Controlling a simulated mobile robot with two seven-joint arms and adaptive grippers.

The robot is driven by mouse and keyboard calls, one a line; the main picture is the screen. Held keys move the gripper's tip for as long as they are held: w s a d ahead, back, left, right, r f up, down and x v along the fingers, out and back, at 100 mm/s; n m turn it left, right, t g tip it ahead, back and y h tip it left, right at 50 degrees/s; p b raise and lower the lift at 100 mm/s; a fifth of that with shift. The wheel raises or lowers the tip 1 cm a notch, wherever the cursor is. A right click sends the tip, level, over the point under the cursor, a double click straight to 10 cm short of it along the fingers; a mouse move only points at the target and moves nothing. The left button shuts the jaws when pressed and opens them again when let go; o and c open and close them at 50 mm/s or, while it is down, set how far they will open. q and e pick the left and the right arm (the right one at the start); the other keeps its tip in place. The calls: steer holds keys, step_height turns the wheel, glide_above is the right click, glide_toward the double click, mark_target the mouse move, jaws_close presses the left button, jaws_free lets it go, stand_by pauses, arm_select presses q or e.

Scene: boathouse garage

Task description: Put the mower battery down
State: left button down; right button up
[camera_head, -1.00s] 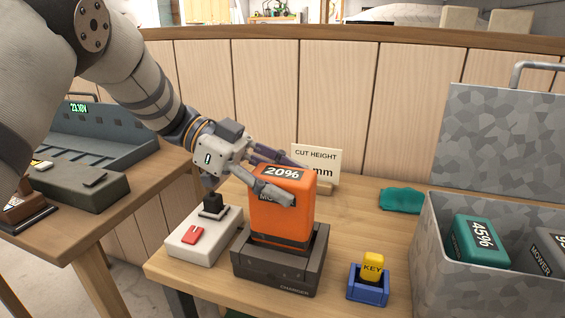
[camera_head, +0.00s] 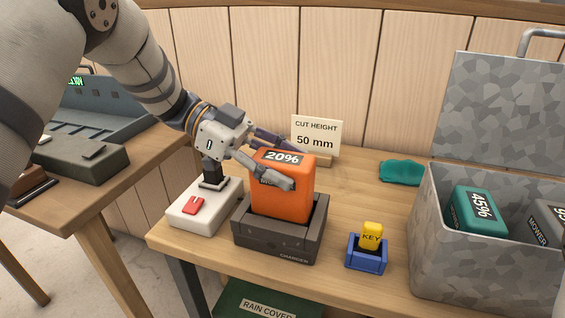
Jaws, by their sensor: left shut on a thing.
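My right gripper is not in view.
A white box with a red switch (camera_head: 197,206) stands just left of the charger. A blue holder with a yellow key (camera_head: 372,236) is to its right. A card reading 50 mm (camera_head: 316,134) stands behind. An open metal crate (camera_head: 440,270) holds a teal battery (camera_head: 480,212). Bench is clear before the teal cloth (camera_head: 402,172).

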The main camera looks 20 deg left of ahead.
arm_select(q)
steer(key=c, duration=0.7)
jaws_free()
steer(key=shift+f, duration=0.1)
steer(key=v, duration=1.2)
jaws_close()
